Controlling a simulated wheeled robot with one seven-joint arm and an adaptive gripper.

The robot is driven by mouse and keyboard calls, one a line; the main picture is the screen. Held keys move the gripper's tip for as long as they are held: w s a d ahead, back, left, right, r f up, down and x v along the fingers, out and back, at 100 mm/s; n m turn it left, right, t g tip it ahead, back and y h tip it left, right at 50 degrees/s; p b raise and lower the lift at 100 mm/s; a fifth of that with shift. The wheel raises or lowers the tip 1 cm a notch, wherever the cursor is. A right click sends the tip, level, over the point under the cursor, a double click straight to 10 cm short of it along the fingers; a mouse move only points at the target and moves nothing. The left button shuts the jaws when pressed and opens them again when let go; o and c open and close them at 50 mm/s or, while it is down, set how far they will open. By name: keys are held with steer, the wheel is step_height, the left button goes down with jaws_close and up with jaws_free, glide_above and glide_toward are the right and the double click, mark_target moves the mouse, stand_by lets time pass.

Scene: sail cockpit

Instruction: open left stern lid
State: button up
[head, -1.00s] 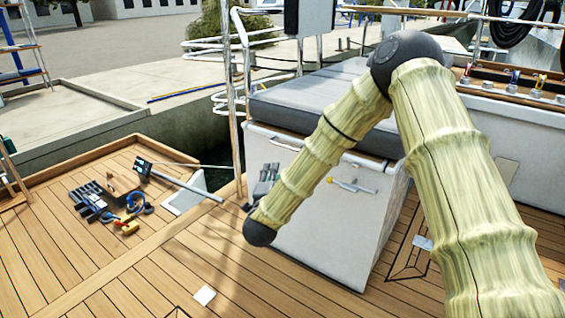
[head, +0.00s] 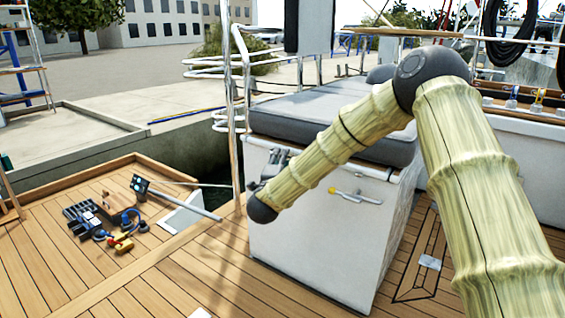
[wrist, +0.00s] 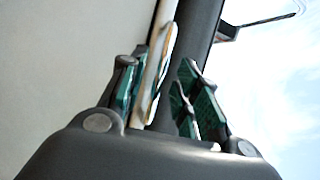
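A white locker (head: 300,250) stands on the deck with a dark grey cushioned top (head: 330,113), which appears to be the lid; it is down. A pale wood-coloured strip (wrist: 154,65) runs along its edge in the wrist view, between the white wall and the dark cushion (wrist: 197,45). My gripper (head: 275,160) is at the locker's upper left front, just below the cushion. In the wrist view my gripper (wrist: 160,88) is open, its green-padded fingers to either side of the strip's line. I cannot tell whether they touch it.
A yellow-and-silver latch (head: 355,196) is on the locker front. A metal rail post (head: 232,120) stands close left of my gripper. Tools (head: 105,222) lie on the deck at left.

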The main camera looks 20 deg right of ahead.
steer(key=shift+b+x, duration=0.35)
steer(key=shift+x, duration=0.8)
jaws_close()
